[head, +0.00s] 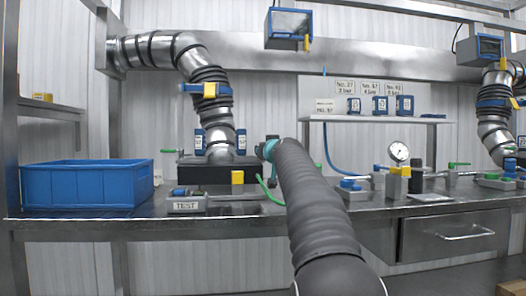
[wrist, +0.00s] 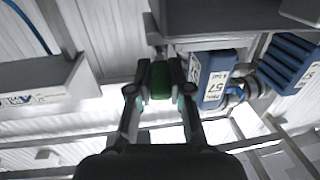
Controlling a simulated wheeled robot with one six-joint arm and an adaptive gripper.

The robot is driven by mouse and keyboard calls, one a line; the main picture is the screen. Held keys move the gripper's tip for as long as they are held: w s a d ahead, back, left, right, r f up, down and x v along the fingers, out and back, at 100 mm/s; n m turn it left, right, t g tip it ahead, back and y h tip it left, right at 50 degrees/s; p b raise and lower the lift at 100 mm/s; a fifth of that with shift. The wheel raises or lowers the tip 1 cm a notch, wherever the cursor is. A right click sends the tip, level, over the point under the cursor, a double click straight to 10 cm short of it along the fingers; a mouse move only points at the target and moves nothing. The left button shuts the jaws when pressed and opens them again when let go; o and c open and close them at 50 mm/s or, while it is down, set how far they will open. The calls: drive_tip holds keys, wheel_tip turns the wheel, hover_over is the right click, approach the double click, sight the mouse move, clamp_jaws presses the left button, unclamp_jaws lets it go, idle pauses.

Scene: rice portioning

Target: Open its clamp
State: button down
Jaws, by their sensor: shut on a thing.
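My gripper (wrist: 160,82) is shut on a green block-like piece (wrist: 159,80) in the wrist view, with one finger on each side of it. I cannot tell for sure whether this piece is a clamp's handle. A blue cartridge (wrist: 212,80) with a white label reading 57 is just right of the fingers. In the head view my gripper (head: 268,149) is mostly hidden behind my arm, beside the dark box (head: 200,173) below the left duct. A green handle (head: 171,151) sticks out at that box's left side. A blue band clamp with a yellow piece (head: 209,90) circles the duct above.
A blue bin (head: 85,185) stands at the left of the bench. A TEST block (head: 187,203) and a yellow block (head: 237,177) lie in front of the dark box. A green hose (head: 270,190) runs beside my arm. A gauge (head: 398,152) and valves stand at right.

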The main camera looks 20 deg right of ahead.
drive_tip(key=shift+r, duration=0.1)
drive_tip(key=p, duration=0.2)
drive_tip(key=m+h+p, duration=0.1)
drive_tip(key=p, duration=0.1)
drive_tip(key=shift+a+r, duration=0.2)
drive_tip(key=shift+r, duration=0.1)
drive_tip(key=shift+h+p, duration=0.4)
drive_tip(key=shift+p, duration=0.2)
drive_tip(key=shift+w+m+h+p, duration=0.1)
drive_tip(key=shift+m+h+p, duration=0.2)
drive_tip(key=shift+p, duration=0.9)
drive_tip(key=shift+f+g+p, duration=0.25)
drive_tip(key=shift+g+p, duration=0.05)
drive_tip(key=shift+p, duration=0.6)
drive_tip(key=shift+a+f, duration=0.1)
drive_tip(key=shift+f, duration=0.1)
drive_tip(key=c, duration=1.1)
unclamp_jaws()
